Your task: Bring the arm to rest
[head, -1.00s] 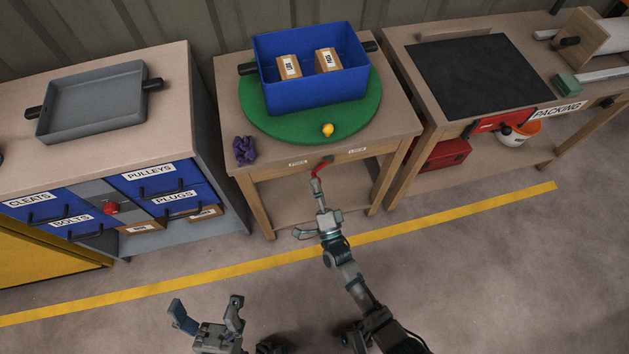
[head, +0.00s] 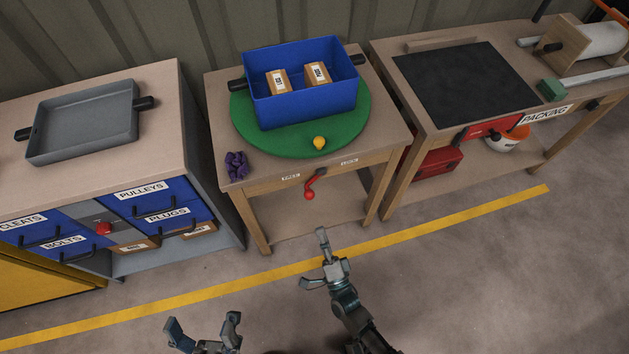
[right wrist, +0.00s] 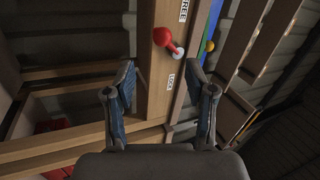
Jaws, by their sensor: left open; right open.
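My right gripper (head: 318,258) is open and empty over the floor in front of the middle table, apart from the red lever (head: 311,188) on that table's front edge. In the right wrist view the open fingers (right wrist: 162,100) stand apart, with the red knob of the lever (right wrist: 163,37) beyond them near the "FREE" and "LOCK" labels. In the head view the lever hangs down between the two labels, with its knob low. My left gripper (head: 202,330) is open and empty at the bottom edge, over the floor.
A blue bin (head: 306,104) with two labelled boxes stands on a green turntable (head: 248,128). A yellow knob (head: 319,143) and a purple object (head: 235,165) are near it. A grey tray (head: 50,150) is on the left cabinet. The packing bench (head: 400,75) is at right. The floor in front is clear.

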